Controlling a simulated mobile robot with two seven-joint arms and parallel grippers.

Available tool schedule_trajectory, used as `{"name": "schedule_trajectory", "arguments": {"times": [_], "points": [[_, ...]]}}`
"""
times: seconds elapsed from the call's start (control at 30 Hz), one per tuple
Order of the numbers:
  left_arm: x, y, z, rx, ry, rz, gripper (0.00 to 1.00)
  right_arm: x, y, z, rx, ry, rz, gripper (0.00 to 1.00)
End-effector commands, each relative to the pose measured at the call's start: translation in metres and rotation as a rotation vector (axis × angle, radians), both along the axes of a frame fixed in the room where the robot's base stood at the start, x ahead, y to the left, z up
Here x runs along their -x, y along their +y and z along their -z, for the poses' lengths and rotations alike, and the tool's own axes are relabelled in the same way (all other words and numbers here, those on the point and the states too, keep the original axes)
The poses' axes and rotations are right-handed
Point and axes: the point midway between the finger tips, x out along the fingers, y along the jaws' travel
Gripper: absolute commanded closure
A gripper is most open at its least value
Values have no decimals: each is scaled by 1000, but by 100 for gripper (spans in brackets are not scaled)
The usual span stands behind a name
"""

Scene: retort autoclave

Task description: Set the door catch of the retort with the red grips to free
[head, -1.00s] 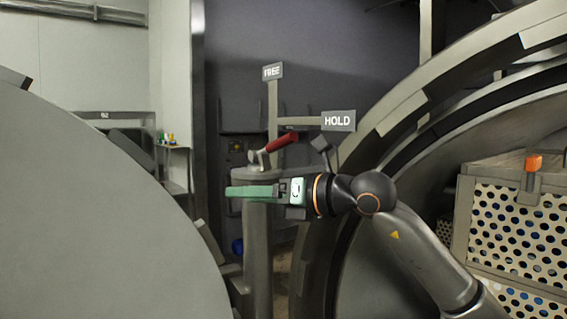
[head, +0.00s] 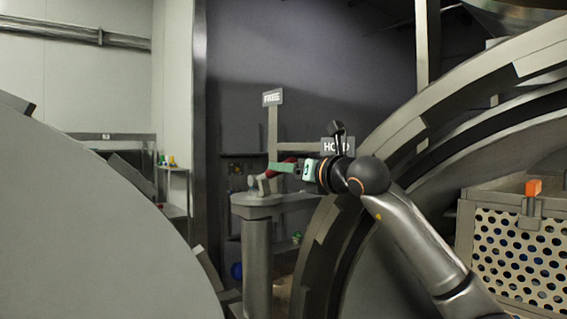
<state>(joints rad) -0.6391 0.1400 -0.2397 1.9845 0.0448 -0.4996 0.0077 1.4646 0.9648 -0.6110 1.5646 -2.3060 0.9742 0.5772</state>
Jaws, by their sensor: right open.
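The door catch is a lever with a red grip (head: 289,160) on top of a grey post (head: 257,240). The lever leans right, toward the HOLD sign (head: 327,146), and away from the FREE sign (head: 272,97) above the post. My right gripper (head: 280,168) has green fingers and is open, pointing left. Its fingers overlap the red grip in the head view and hide much of it. I cannot tell whether they touch it or are around it. My left gripper is not in view.
A large round grey door (head: 90,230) fills the left. The retort's thick round rim (head: 400,130) curves close behind my right arm. A perforated basket (head: 520,250) with an orange-topped handle (head: 533,187) stands at the right. A shelf (head: 175,168) holds small coloured items.

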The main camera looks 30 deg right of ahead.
Motion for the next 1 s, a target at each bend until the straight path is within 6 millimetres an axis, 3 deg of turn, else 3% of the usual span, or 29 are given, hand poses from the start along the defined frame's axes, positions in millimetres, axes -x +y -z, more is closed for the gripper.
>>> {"name": "schedule_trajectory", "arguments": {"times": [0.2, 0.53, 1.0], "points": [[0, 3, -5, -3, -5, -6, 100, -19, 1, -1, 0, -1, -1, 40], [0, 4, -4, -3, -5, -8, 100, -21, 0, 0, 1, -1, -1, 42], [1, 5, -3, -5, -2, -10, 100, -21, 0, 0, 0, -1, -1, 94]]}}
